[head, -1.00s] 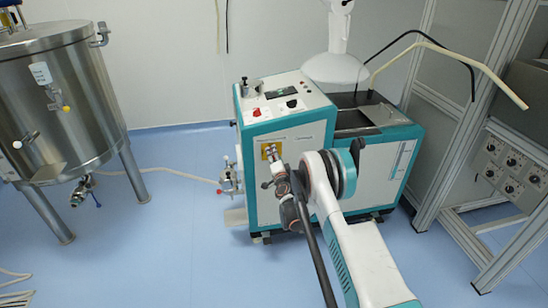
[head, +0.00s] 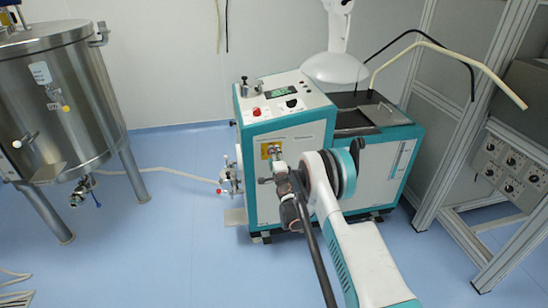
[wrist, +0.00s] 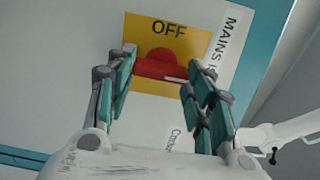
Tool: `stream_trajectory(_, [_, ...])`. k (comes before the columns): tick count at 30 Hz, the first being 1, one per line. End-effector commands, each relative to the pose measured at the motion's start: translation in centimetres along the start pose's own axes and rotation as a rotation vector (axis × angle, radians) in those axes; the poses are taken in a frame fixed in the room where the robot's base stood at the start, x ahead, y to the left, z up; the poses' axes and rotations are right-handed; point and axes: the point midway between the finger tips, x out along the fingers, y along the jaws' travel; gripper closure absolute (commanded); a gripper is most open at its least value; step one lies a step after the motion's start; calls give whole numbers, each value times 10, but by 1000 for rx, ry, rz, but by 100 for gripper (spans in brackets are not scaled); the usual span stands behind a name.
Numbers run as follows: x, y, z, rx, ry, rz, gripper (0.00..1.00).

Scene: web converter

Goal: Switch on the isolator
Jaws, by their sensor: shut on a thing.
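The isolator is a red rotary handle (wrist: 160,67) on a yellow plate (wrist: 207,42) marked OFF above the handle. In the wrist view the handle lies roughly crosswise, tilted slightly down to the right, with a pale line at its right end. My gripper (wrist: 163,72) is shut on the handle, one finger at each end. In the head view the yellow plate (head: 264,151) is on the front of the white and teal machine (head: 325,150), and my gripper (head: 276,164) is against it, hiding much of the handle.
The machine's sloped top has a lit green display (head: 278,91), a red button (head: 256,112) and a black knob (head: 292,103). A steel tank (head: 75,100) stands at left. A metal frame (head: 435,150) stands at right. The floor at left is mostly clear.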

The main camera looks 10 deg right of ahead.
Motion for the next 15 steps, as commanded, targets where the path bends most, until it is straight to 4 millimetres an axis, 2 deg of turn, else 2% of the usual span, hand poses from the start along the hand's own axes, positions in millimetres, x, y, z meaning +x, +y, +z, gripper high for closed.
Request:
stream_trajectory(5, [-1, 1, -1, 1, 1, 0, 76])
stream_trajectory(6, [-1, 1, -1, 1, 1, 0, 50])
stream_trajectory(9, [-1, 1, -1, 0, 1, 0, 32])
stream_trajectory(15, [0, 1, -1, 0, 1, 0, 32])
